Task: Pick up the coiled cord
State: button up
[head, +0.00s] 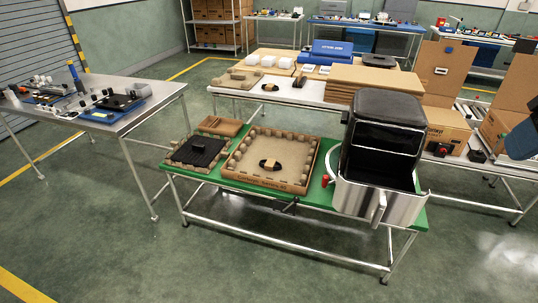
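A small dark coil with a tan band, which looks like the coiled cord (270,164), lies inside a shallow cardboard tray (234,176) on the green-topped table. It sits near the tray's middle, with padded pieces lining the tray's rim around it. A similar small dark coil (270,87) lies on the white table behind. My gripper is not in view.
An air fryer (378,150) with its drawer pulled out stands right of the tray. A black grate (196,152) lies to the left. A metal table (160,92) with tools stands further left. The green floor in front is clear.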

aim_at(270, 164)
jog(key=i+j+z, duration=0.1)
jog(key=i+j, duration=0.15)
jog(key=j, duration=0.2)
jog(key=i+j+z, duration=0.1)
jog(key=i+j, duration=0.2)
jog(key=j, duration=0.2)
jog(key=i+j+z, duration=0.1)
jog(key=j, duration=0.35)
jog(key=i+j+z, duration=0.1)
jog(key=i+j, duration=0.25)
jog(key=j, duration=0.2)
jog(key=i+j+z, duration=0.1)
jog(key=j, duration=0.4)
jog(key=i+j+z, duration=0.1)
jog(key=i+j, duration=0.2)
jog(key=j, duration=0.3)
jog(key=i+j+z, duration=0.1)
jog(key=j, duration=0.45)
jog(key=i+j+z, duration=0.1)
jog(key=j, duration=0.45)
jog(key=i, duration=0.1)
